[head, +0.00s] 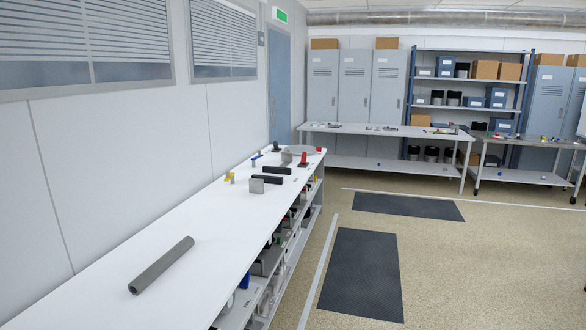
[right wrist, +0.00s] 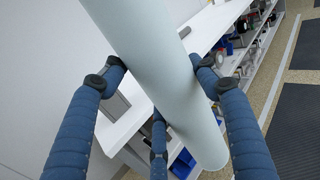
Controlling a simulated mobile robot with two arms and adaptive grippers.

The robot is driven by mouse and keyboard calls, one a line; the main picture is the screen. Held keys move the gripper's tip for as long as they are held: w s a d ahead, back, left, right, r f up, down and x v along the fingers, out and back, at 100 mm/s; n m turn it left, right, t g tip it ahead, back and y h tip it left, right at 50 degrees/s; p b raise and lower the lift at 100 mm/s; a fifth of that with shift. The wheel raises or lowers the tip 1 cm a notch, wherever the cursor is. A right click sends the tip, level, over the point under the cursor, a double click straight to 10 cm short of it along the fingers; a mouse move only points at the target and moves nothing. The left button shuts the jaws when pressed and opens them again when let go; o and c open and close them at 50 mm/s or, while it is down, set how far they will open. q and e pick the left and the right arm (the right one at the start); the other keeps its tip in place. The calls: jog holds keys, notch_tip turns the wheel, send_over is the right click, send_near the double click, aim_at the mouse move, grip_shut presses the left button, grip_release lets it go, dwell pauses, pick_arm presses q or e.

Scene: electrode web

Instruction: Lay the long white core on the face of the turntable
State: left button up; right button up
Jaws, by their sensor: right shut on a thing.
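The long white core (right wrist: 150,55) runs from the top of the right wrist view down to the lower right, with its upper end cut off by the frame. My right gripper (right wrist: 160,85) has its blue fingers around the white core and is shut on it. The core is tilted in this view and hangs in front of the bench. Neither gripper nor the white core shows in the head view. A flat round grey surface (head: 312,149) at the far end of the bench may be the turntable, but it is too small to be sure.
A grey tube (head: 161,265) lies on the near part of the long white bench (head: 95,285). Black bars (head: 267,179), a grey block (head: 257,186) and small red and yellow items stand farther along. Dark mats (head: 362,275) lie on the open floor to the right.

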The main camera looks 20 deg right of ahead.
dwell(0.4)
jog(key=s+d+r+h, duration=0.1)
jog(key=d+r, duration=0.2)
jog(key=d, duration=0.5)
jog(key=d+r+m, duration=0.1)
jog(key=d+r, duration=0.3)
jog(key=d, duration=0.4)
jog(key=shift+s+r+h, duration=0.25)
jog(key=shift+s+h, duration=0.1)
jog(key=shift+h, duration=0.05)
